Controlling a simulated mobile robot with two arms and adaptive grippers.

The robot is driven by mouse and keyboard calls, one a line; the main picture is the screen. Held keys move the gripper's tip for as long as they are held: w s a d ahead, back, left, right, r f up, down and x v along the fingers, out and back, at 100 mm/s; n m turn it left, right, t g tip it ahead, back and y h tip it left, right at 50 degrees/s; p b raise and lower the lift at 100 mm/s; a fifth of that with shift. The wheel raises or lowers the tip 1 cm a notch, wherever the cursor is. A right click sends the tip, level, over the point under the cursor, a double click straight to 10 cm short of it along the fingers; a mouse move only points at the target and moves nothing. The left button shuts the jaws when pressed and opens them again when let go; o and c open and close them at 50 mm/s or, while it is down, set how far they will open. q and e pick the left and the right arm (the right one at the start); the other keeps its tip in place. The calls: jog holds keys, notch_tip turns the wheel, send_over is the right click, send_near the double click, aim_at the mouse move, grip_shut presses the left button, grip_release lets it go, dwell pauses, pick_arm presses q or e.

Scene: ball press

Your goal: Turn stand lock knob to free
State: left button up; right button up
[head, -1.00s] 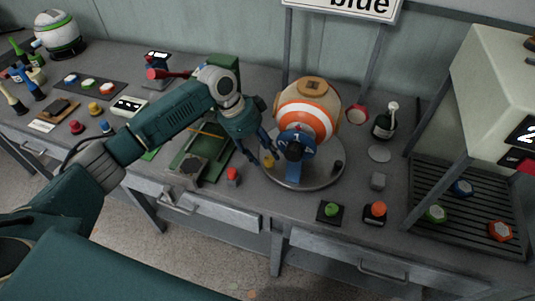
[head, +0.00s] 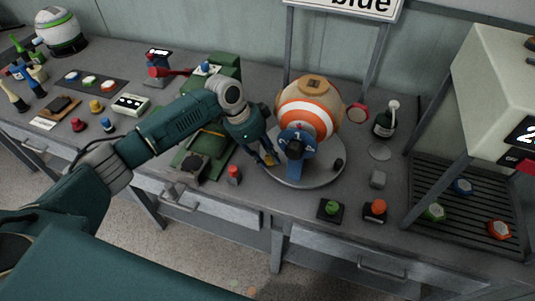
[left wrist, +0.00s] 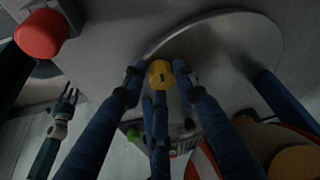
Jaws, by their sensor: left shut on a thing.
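The yellow stand lock knob (left wrist: 161,72) has a dark mark on its face and sits at the edge of the round grey stand (head: 305,178). In the left wrist view my left gripper (left wrist: 160,80) has its blue fingers closed around the knob. In the head view the left gripper (head: 268,158) reaches down to the stand's left rim and partly hides the knob. The orange, white and tan ball (head: 306,116) rests on the stand behind a blue bracket (head: 297,157). My right gripper (left wrist: 68,97) shows small in the left wrist view, fingers apart and empty.
A red button (head: 234,174) stands just left of the stand; it looms in the left wrist view (left wrist: 42,35). Green (head: 331,208) and orange (head: 377,207) buttons are in front. A green device (head: 203,155) lies under my left arm.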

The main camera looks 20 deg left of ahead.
pick_arm(q)
jog(key=shift+w+d+r+n+p, duration=0.15)
jog(key=shift+r+n+p, duration=0.2)
jog(key=shift+p, duration=0.2)
jog(key=n+p, duration=0.2)
jog(key=p, duration=0.1)
jog(key=n+t+y+p, duration=0.1)
jog(key=p, duration=0.2)
jog(key=n+t+p, duration=0.1)
jog(key=n+p, duration=0.1)
jog(key=shift+d+r+n+p, duration=0.2)
jog(key=shift+r+n+p, duration=0.1)
jog(key=shift+n+p, duration=0.1)
jog(key=shift+w+f+n+t+y+p, duration=0.15)
jog(key=shift+n+t+y+p, duration=0.35)
jog(key=shift+n+p, duration=0.65)
jog(key=shift+a, duration=0.1)
jog(key=o, duration=1.1)
jog(key=shift+f, duration=0.25)
jog(key=shift+s, duration=0.2)
